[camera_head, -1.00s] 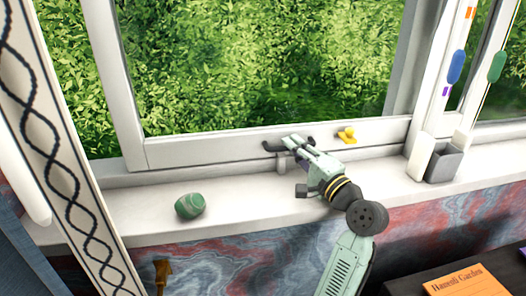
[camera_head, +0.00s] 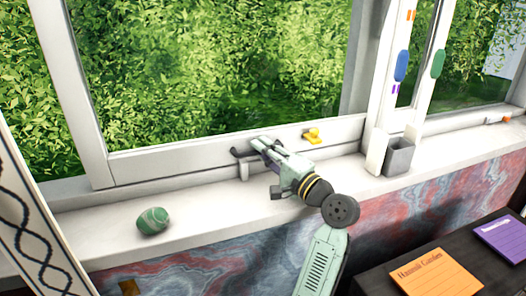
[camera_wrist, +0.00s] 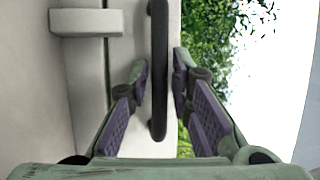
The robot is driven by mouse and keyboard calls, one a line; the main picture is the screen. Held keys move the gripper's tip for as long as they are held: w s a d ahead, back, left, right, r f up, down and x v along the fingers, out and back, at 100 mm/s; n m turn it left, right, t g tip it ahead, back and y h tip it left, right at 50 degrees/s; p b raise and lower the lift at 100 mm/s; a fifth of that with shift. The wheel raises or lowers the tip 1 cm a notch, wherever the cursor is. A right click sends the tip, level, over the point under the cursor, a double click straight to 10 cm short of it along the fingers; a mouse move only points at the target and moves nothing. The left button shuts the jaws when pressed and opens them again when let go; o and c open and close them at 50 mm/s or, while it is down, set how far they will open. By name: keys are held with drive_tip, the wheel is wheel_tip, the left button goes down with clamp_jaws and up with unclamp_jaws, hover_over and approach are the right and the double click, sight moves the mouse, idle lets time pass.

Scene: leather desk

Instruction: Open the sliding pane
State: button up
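The sliding pane is a large window with a white frame (camera_head: 190,158), foliage showing through its glass. A dark bar handle (camera_head: 240,152) is on its lower rail. My gripper (camera_head: 262,147) reaches over the sill to this handle. In the wrist view, the black handle (camera_wrist: 158,70) lies between the two purple-padded fingers of my gripper (camera_wrist: 160,75). In the head view my gripper hides part of the handle.
A green striped stone (camera_head: 153,220) lies on the white sill left of my arm. A small yellow object (camera_head: 311,135) is right of my gripper. A grey cup (camera_head: 399,157) stands farther right. Orange (camera_head: 437,278) and purple (camera_head: 503,238) notes lie on a dark surface.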

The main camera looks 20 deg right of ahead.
hover_over(298, 200)
wheel_tip(298, 200, down, 2)
drive_tip(key=shift+f, duration=0.1)
idle(0.3)
idle(0.4)
